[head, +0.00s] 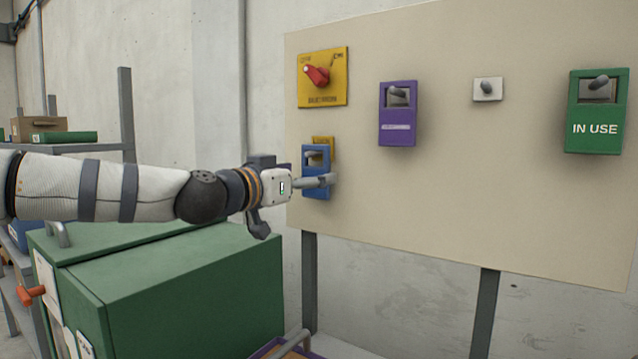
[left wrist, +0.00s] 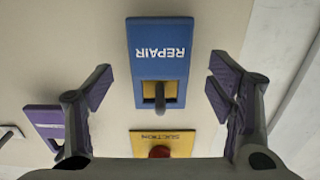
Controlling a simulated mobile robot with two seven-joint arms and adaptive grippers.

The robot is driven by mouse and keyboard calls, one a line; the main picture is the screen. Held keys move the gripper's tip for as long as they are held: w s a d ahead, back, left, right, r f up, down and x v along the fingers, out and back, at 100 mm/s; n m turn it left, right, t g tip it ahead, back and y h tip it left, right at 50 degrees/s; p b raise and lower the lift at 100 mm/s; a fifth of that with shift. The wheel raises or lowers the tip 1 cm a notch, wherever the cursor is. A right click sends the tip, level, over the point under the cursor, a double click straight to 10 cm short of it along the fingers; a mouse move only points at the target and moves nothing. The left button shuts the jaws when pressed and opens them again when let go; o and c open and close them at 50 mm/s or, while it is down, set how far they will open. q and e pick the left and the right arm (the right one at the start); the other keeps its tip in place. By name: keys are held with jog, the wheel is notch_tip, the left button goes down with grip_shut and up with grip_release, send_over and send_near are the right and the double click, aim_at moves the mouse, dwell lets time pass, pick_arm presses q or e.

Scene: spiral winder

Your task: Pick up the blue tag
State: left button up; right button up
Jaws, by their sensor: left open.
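The blue tag (head: 316,188) hangs on a peg on the beige board, over a small yellow plate (head: 325,142). In the left wrist view, which looks upside down, the blue tag (left wrist: 159,45) reads "REPAIR" and the peg comes through its window. My left gripper (head: 305,178) is at the tag, its arm coming from the left. In the left wrist view its open fingers (left wrist: 160,88) stand to either side of the tag, with a gap on both sides. Part of the tag is hidden by a finger in the head view. My right gripper is not in view.
The beige board (head: 440,210) also bears a yellow plate with a red knob (head: 318,76), a purple tag (head: 397,115), a small white switch (head: 487,89) and a green "IN USE" tag (head: 596,112). A green cabinet (head: 190,290) stands below my left arm.

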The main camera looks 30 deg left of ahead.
pick_arm(q)
jog(key=shift+w+d, duration=0.15)
jog(key=shift+w, duration=1)
jog(key=c, duration=1.2)
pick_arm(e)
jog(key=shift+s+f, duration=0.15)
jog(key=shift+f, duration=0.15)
pick_arm(q)
jog(key=shift+c, duration=0.2)
jog(key=shift+r, duration=0.2)
jog(key=shift+s+r+p, duration=0.2)
jog(key=shift+r+p, duration=0.1)
jog(key=shift+r, duration=0.3)
jog(key=shift+s+r+p, duration=0.2)
jog(key=shift+r+p, duration=0.1)
jog(key=shift+r, duration=0.25)
jog(key=s+a+f+p, duration=0.1)
jog(key=s+a+p, duration=0.1)
jog(key=s, duration=1.5)
jog(key=shift+a+p, duration=0.25)
jog(key=shift+p, duration=0.2)
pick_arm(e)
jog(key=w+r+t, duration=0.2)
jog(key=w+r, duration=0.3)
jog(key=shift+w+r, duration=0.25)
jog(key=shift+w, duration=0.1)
